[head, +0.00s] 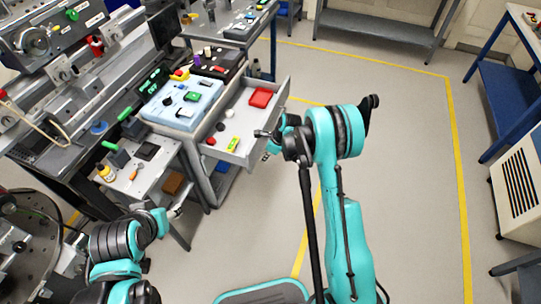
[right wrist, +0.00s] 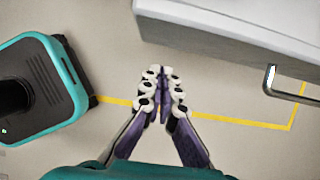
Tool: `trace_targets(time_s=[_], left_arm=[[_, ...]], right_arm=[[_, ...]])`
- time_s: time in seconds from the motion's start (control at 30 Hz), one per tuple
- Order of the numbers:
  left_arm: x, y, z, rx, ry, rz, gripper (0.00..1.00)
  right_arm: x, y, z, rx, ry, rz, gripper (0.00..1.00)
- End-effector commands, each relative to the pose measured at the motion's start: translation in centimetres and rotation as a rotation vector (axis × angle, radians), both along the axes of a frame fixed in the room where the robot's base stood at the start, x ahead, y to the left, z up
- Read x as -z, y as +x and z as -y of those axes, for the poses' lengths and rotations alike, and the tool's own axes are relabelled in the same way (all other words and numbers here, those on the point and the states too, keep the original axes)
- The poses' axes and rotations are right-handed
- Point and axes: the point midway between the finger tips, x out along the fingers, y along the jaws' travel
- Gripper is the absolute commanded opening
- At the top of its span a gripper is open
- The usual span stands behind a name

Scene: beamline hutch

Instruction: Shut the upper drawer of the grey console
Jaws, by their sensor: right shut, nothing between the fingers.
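The grey console (head: 205,178) stands left of centre in the head view, with a pale blue control panel on top. Its upper drawer (head: 236,118) is pulled out to the right, with a red box and several small items inside. In the right wrist view the drawer (right wrist: 235,22) fills the upper right, with a metal handle (right wrist: 269,82) on its front. My right gripper (head: 262,134) is at the drawer's front in the head view; its shut, empty fingers (right wrist: 163,100) appear in the right wrist view. Contact is unclear. My left gripper (head: 176,211) is low left, its fingers too small to judge.
A low side table (head: 140,172) with a yellow bottle stands left of the console. A blue-framed bench (head: 505,85) and a white vented cabinet (head: 520,185) stand at the right. Open floor (head: 405,150) with yellow lines lies between.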

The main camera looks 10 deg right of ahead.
Motion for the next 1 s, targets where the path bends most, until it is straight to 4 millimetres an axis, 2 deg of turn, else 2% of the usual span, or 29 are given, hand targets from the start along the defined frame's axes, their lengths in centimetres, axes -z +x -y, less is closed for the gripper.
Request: trace_targets(time_s=[0.03,0.2,0.77,1.0], left_arm=[[0.4,0.0,0.0,0.0,0.0,0.0,0.51],[0.8,0.0,0.0,0.0,0.0,0.0,0.51],[0.9,0.0,0.0,0.0,0.0,0.0,0.51],[1.1,0.0,0.0,0.0,0.0,0.0,0.51]], right_arm=[[0.0,0.5,-0.9,-0.005,0.0,0.001,0.0],[-0.1,1.4,-2.3,-0.003,0.0,0.0,0.0],[-0.3,1.9,-2.9,-0.003,0.0,0.0,0.0],[-0.2,3.4,-5.3,-0.005,0.0,0.0,0.0]])
